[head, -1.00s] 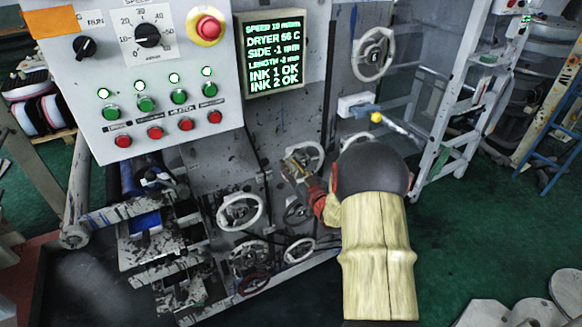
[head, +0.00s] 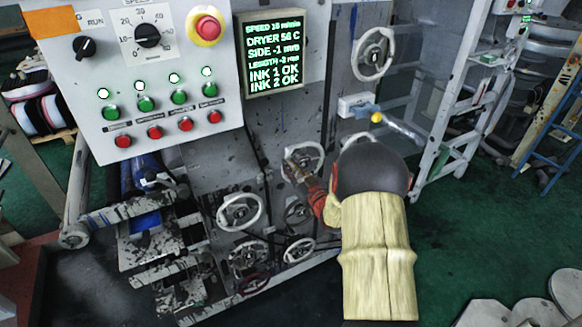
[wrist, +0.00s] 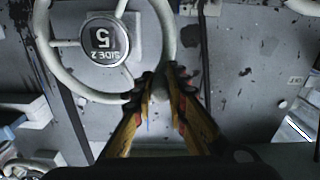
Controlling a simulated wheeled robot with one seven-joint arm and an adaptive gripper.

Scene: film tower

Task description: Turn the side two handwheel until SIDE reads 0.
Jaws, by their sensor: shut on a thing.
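The side two handwheel (wrist: 65,87) is a pale spoked wheel with a hub (wrist: 104,44) marked "SIDE 2" and 5 in the wrist view. In the head view its rim (head: 318,151) shows partly behind my arm. My gripper (wrist: 160,88) is shut on the lower right part of the rim; its fingers hide that part. It also shows in the head view (head: 297,168). The display (head: 273,56) shows green text and its SIDE line reads -1, with a unit too blurred to tell.
More handwheels stand close by, one to the left (head: 240,211), one below (head: 299,250) and wheel 6 (head: 373,53) at upper right. A panel of buttons (head: 150,75) hangs at upper left. Green floor (head: 480,235) is open at right.

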